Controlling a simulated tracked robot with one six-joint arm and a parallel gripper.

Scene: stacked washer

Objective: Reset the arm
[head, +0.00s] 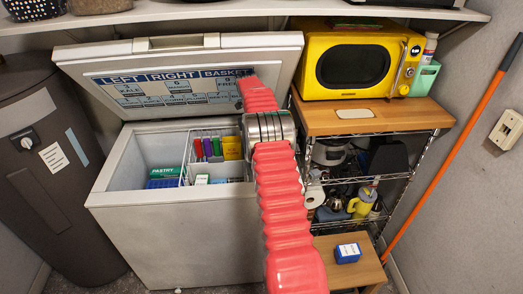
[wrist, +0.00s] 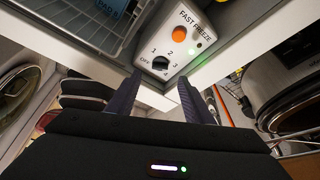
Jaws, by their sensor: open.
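My red arm (head: 284,215) rises from the bottom of the head view, across the chest freezer (head: 185,235), and up in front of its open lid (head: 155,93). My gripper is not visible in the head view. In the wrist view my gripper (wrist: 159,78) is open, with two dark fingers apart and nothing seen held between them. The fingertips are just below the white FAST FREEZE panel (wrist: 188,28), which has an orange button, numbers and a dark dial; whether they touch it I cannot tell.
A yellow microwave (head: 354,63) stands on the wooden top (head: 400,118) of a wire rack to the right. An orange pole (head: 445,160) leans at the right wall. A shelf (head: 190,10) runs above. A wire basket (wrist: 75,38) is upper left.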

